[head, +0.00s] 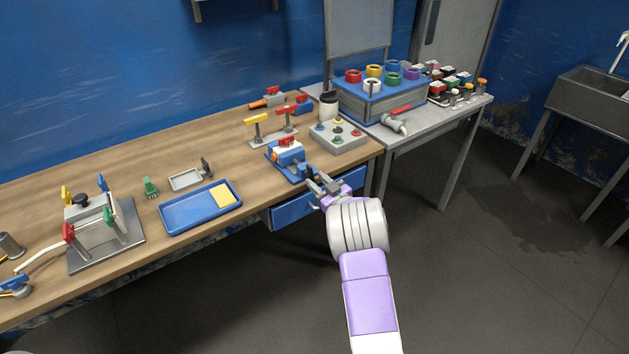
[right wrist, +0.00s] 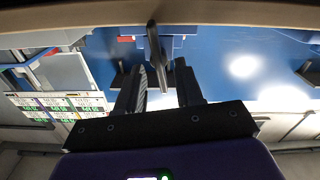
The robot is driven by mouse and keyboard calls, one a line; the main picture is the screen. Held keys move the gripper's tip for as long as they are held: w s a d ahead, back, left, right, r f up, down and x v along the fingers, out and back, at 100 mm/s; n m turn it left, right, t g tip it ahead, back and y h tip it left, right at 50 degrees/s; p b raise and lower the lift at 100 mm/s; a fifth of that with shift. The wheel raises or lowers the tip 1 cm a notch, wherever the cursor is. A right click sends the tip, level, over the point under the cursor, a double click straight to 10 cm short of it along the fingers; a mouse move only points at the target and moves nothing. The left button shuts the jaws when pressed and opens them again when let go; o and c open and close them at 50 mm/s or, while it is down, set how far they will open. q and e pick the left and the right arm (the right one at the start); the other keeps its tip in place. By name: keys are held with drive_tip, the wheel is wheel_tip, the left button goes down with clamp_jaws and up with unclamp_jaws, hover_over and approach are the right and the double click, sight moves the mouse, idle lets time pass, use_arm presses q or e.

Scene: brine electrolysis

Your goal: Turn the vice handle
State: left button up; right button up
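The blue vice (head: 286,157), with a red part on top, sits at the front edge of the wooden bench in the head view. Its grey handle is at its front right, close to my right gripper (head: 325,186), and is hard to separate from the fingers there. In the right wrist view a dark bar that looks like the vice handle (right wrist: 154,48) stands between the fingertips of my right gripper (right wrist: 160,82). The fingers are apart, with gaps visible beside the bar; I cannot tell whether either touches it. My left gripper is not in view.
A blue tray (head: 192,213) with a yellow block and a metal stand (head: 130,236) with coloured clamps are to the left. A grey button box (head: 338,137) is just behind the vice. A blue drawer (head: 292,211) hangs under the bench near my right arm.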

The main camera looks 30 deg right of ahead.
drive_tip(key=shift+w, duration=1.05)
clamp_jaws()
drive_tip(key=shift+m, duration=0.4)
drive_tip(key=m+p, duration=0.2)
drive_tip(key=m, duration=0.9)
drive_tip(key=shift+d+f+m, duration=0.1)
drive_tip(key=shift+d+m, duration=0.05)
drive_tip(key=shift+m, duration=0.15)
idle(0.4)
